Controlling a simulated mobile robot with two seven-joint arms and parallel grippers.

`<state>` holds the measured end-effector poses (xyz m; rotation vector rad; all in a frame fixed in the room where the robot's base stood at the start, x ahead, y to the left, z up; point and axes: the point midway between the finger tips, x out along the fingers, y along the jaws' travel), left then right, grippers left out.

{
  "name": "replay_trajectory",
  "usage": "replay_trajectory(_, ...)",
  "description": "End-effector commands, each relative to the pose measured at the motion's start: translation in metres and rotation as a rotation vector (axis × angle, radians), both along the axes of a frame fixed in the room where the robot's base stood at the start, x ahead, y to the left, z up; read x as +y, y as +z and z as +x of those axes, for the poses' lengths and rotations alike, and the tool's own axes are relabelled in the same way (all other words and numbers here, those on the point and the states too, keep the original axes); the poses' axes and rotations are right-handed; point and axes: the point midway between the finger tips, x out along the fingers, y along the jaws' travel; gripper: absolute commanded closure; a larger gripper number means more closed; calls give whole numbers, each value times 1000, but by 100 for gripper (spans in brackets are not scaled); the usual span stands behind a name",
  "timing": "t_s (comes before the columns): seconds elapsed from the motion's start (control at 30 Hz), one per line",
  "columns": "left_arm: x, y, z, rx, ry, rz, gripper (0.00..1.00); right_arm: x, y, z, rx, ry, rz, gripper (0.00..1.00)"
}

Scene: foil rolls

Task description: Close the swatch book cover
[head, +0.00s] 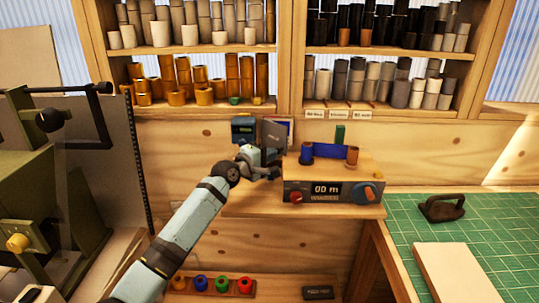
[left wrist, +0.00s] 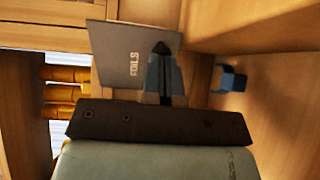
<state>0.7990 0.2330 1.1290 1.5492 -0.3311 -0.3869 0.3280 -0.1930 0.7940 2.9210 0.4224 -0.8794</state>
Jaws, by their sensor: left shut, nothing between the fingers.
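The swatch book cover, a dark grey panel (head: 274,134), stands raised on the wooden shelf at the centre of the head view. A sliver of a paler, coloured sheet shows behind its right edge. In the left wrist view the cover (left wrist: 112,62) carries the word FOILS and fills the upper middle. My left gripper (head: 268,166) is just below and in front of the cover in the head view. In the left wrist view its fingers (left wrist: 162,50) are together and empty, overlapping the cover's right part. I cannot tell whether they touch it. My right gripper is out of view.
A small dark blue box (head: 244,129) stands left of the cover. A metering unit (head: 325,190) with a blue foil roll (head: 330,151) stands close on the right. Shelves of rolls are behind. A green cutting mat (head: 470,225) lies at right.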

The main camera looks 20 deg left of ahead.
Motion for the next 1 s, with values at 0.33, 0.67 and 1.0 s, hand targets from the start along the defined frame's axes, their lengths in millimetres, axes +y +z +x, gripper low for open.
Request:
replay_trajectory(0.33,-7,10,6,2,77,-7,100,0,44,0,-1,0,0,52)
replay_trajectory(0.67,-27,0,25,1,139,-2,100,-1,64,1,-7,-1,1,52)
replay_trajectory(1.0,-29,0,28,1,138,0,100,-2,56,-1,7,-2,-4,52)
